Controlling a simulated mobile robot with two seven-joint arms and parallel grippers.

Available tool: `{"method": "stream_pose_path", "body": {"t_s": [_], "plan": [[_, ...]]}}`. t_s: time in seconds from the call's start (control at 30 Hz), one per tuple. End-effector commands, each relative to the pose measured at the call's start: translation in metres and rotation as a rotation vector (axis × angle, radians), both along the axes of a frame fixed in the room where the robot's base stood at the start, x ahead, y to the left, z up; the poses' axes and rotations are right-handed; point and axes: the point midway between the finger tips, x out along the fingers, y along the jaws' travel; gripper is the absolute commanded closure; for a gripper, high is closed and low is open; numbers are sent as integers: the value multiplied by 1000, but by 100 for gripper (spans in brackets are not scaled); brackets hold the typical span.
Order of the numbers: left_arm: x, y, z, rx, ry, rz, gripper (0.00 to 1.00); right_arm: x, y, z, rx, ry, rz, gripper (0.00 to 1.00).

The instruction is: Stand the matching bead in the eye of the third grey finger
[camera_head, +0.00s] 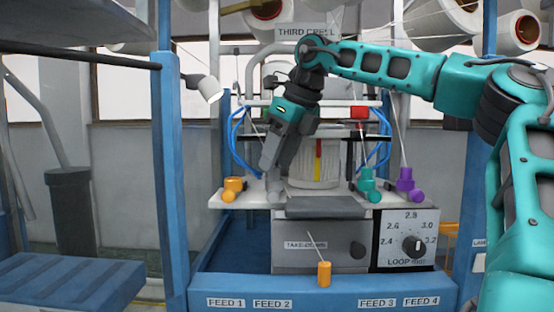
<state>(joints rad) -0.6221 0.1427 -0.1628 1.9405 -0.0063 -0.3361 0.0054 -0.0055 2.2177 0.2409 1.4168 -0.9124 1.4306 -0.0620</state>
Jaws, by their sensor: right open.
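My right gripper (273,167) is open and points down over the left part of the white ledge (245,201), in front of the knitting cylinder (317,168). I see nothing between its fingers, though the view there is narrow. An orange feed piece (233,186) stands left of it. A green one (367,181) and a purple one (406,180) stand to the right. A grey part (276,194) shows below the gripper; I cannot tell whether it is a grey finger. An orange cylinder (324,274) with a thin pale rod stands upright on the blue front beam. My left gripper is not in view.
The LOOP dial (413,246) and the take-down box (310,251) sit below the ledge. Blue posts (172,180) frame the machine. Yarn cones (440,17) and threads hang above. The blue beam (340,292) carries FEED labels and is otherwise mostly bare.

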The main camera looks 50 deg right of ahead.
Motion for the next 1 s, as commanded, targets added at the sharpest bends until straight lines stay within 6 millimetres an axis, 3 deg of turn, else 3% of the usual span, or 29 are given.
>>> {"method": "stream_pose_path", "body": {"t_s": [0.3, 0.5, 0.7, 1.0], "plan": [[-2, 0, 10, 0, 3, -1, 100, -28, -2, 66, -1, -5, -1, 49], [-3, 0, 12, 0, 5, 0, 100, -42, -4, 95, -1, -4, -1, 49], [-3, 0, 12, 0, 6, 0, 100, -47, -4, 107, 1, -2, 1, 49], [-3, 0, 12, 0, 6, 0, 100, -48, -4, 107, 1, -2, 1, 49]]}}
